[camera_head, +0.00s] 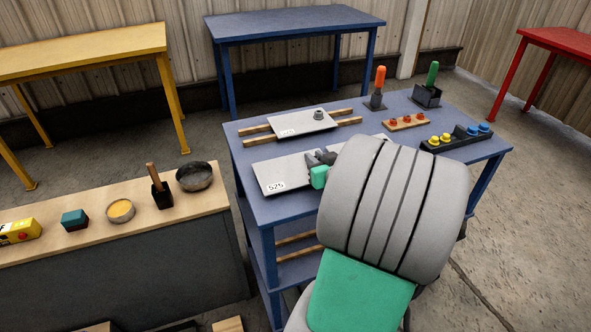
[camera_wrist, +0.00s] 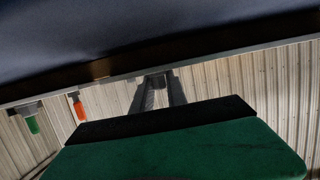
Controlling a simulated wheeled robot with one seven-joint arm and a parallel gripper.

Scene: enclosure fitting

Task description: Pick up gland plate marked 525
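The gland plate marked 525 (camera_head: 278,170) is a flat light grey plate with a white label at its front left corner. It lies at the near left of the blue table, and my arm covers part of it. My gripper (camera_head: 322,159) is low over or beside the plate's middle; I cannot tell if it touches. In the wrist view my gripper (camera_wrist: 160,92) shows two dark fingers with a gap between them, with no thing clearly held. The 525 label is not seen there.
A second grey plate (camera_head: 300,123) with a knob lies on wooden strips behind. Orange-handled (camera_head: 379,80) and green-handled (camera_head: 431,75) tools stand at the back. A wooden strip with red parts (camera_head: 406,123) and a dark block with yellow and blue knobs (camera_head: 457,137) are to the right.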

